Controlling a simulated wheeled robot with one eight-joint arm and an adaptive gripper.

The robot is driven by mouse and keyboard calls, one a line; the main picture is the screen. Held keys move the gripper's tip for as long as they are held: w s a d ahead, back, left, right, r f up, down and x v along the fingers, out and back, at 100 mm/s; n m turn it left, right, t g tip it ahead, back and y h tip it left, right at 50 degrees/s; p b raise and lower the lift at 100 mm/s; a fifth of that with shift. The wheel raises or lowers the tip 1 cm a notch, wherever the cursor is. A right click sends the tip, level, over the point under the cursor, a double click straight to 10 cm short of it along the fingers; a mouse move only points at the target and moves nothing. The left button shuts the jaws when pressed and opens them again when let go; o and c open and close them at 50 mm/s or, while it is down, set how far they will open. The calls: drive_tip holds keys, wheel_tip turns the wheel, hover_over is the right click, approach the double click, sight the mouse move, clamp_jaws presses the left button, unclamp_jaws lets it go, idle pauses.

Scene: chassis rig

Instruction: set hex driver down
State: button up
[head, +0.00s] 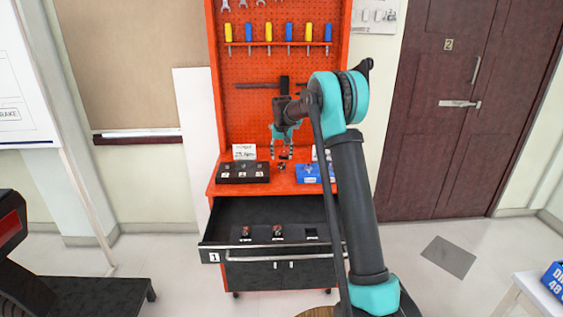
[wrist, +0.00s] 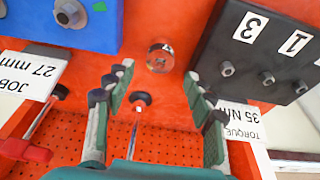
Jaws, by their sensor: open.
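My gripper (head: 281,154) is open above the orange worktop of the tool cabinet. In the wrist view its fingers (wrist: 160,82) are spread with nothing between them. A short round metal piece with a green mark (wrist: 160,57) stands on the worktop just beyond the fingertips, apart from them. It appears to be the hex driver, but I cannot tell for sure. It also shows small and dark below my gripper in the head view (head: 281,167).
A black block (head: 242,172) with sockets stands left on the worktop and a blue block (head: 313,173) right. Label cards stand behind them. The open drawer (head: 222,225) below holds several small parts. Tools hang on the orange pegboard (head: 262,105) behind.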

drive_tip(key=v, duration=0.7)
drive_tip(key=s+d, duration=0.6)
drive_tip(key=s, duration=0.6)
drive_tip(key=s+d+f, duration=0.2)
drive_tip(key=s+f, duration=0.3)
drive_tip(key=s, duration=0.7)
drive_tip(key=s+d+f, duration=0.3)
drive_tip(key=s+f, duration=0.1)
drive_tip(key=s, duration=0.9)
drive_tip(key=s+d+f+t, duration=0.1)
drive_tip(key=s+f, duration=0.4)
drive_tip(key=s, duration=0.8)
drive_tip(key=shift+d+f, duration=0.3)
drive_tip(key=shift+d, duration=0.6)
